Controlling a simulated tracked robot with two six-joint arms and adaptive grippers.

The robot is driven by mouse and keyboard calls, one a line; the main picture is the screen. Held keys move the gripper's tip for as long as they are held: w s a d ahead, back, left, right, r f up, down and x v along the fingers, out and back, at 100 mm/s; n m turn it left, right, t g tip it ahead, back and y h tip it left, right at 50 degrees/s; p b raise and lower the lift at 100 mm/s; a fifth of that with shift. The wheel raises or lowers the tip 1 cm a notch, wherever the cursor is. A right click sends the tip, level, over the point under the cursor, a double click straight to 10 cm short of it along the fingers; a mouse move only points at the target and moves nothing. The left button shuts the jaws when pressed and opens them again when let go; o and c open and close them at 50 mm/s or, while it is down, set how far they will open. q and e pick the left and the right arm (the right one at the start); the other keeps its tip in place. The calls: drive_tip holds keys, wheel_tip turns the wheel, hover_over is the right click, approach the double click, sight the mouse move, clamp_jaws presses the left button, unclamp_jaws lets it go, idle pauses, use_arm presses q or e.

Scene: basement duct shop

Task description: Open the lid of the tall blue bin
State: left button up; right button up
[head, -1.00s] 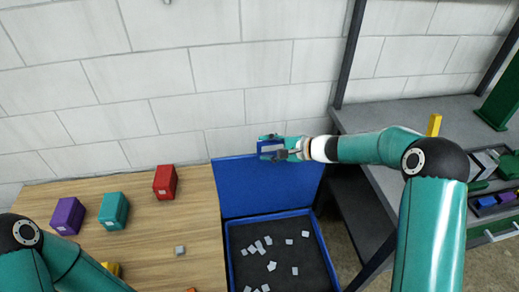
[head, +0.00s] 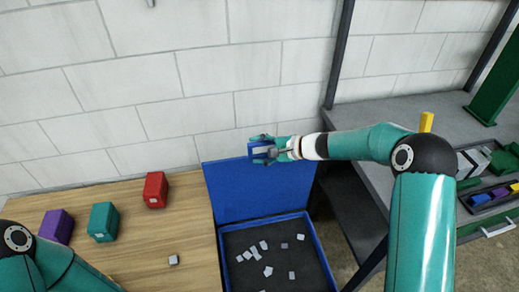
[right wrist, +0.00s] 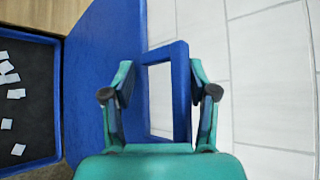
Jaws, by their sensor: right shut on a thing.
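The tall blue bin (head: 327,266) stands between the wooden table and the grey bench, its mouth uncovered. Its blue lid (head: 250,190) stands up at the back edge, near the block wall. My right gripper (head: 262,150) is at the lid's top edge, shut on the blue lid handle. In the right wrist view the loop-shaped handle (right wrist: 180,75) lies between the two fingers (right wrist: 160,95), and the lid (right wrist: 95,75) shows to its left. My left arm enters at the lower left; its gripper is out of the picture.
Small pale scraps lie on the bin's dark floor. The wooden table (head: 150,215) holds purple (head: 57,226), teal (head: 103,222) and red (head: 156,190) boxes and a small grey block (head: 174,260). The grey bench (head: 380,115) is at right, with a yellow block (head: 426,122) on it.

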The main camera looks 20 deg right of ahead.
drive_tip(key=shift+s+f, duration=0.15)
drive_tip(key=shift+f, duration=0.15)
drive_tip(key=v, duration=0.7)
drive_tip(key=shift+d+r, duration=0.25)
drive_tip(key=shift+s, duration=0.1)
